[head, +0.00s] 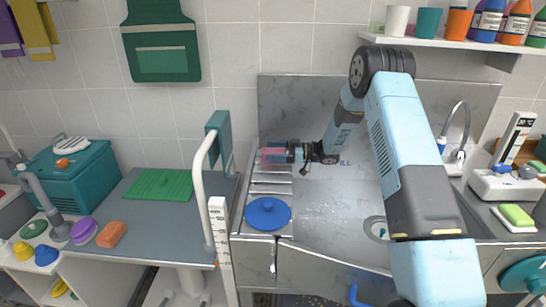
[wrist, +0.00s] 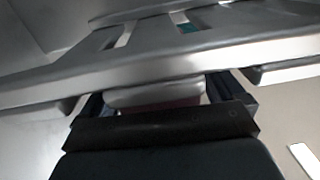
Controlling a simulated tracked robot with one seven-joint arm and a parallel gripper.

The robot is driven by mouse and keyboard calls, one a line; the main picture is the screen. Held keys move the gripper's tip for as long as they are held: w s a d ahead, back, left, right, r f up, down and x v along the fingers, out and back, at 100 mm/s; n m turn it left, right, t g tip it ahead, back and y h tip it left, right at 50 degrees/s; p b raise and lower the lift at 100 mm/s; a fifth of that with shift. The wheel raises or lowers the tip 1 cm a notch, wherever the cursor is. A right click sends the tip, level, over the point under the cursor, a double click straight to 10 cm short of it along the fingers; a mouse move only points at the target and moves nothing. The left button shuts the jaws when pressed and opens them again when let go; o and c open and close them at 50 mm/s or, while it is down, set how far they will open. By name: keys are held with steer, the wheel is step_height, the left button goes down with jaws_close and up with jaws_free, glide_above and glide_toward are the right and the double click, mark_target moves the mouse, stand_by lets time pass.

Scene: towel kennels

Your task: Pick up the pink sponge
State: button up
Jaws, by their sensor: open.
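The pink sponge (head: 273,157) is a small pink block at the left end of the steel tub, near the back wall. My gripper (head: 276,150) points left at it, with the sponge at or between its fingers in the head view. In the wrist view my gripper (wrist: 158,96) has its two dark fingers apart. A pale rounded edge with a dull pink strip (wrist: 165,105) shows between them, probably the sponge. The gripper's body hides the rest, and I cannot tell whether either finger touches it.
A slatted steel rack (head: 270,188) lies just in front of the gripper, with a blue round lid (head: 268,213) nearer. A white rail (head: 201,185) stands to the left. The tub floor (head: 320,205) is mostly clear. A shelf (head: 440,42) with cups and bottles hangs above right.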

steer(key=shift+a, duration=0.2)
steer(key=c, duration=1)
steer(key=shift+r, duration=0.1)
